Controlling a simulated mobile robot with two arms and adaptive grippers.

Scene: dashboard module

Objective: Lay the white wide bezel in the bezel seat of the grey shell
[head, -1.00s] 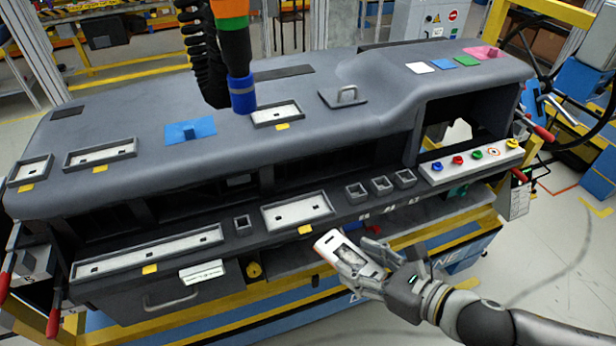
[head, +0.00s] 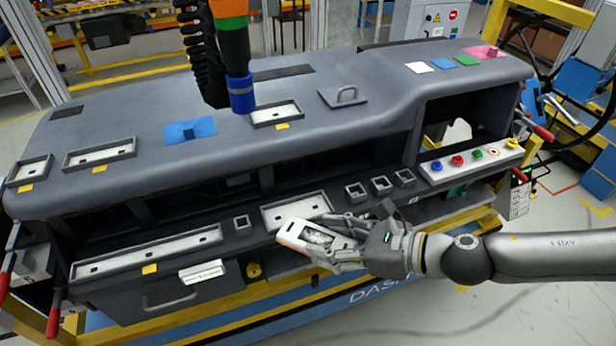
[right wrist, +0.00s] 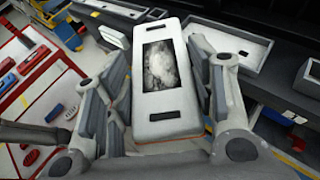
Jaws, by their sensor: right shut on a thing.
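The white wide bezel (head: 290,233) is a flat white frame with a rectangular window. My right gripper (head: 328,240) is shut on it, with fingers along its two long sides. In the right wrist view the bezel (right wrist: 166,120) lies lengthwise between the fingers. In the head view it is tilted and overlaps the front edge of a wide framed recess with a white floor (head: 297,208) in the lower ledge of the grey shell (head: 270,145). Whether it touches the ledge I cannot tell. This recess also shows in the right wrist view (right wrist: 236,43), right of the bezel. My left gripper is not in view.
Small square sockets (head: 381,185) stand right of the recess and a long tray (head: 147,252) lies left of it. A button panel (head: 470,160) is farther right. A hanging blue-tipped tool (head: 241,92) is above the shell's top.

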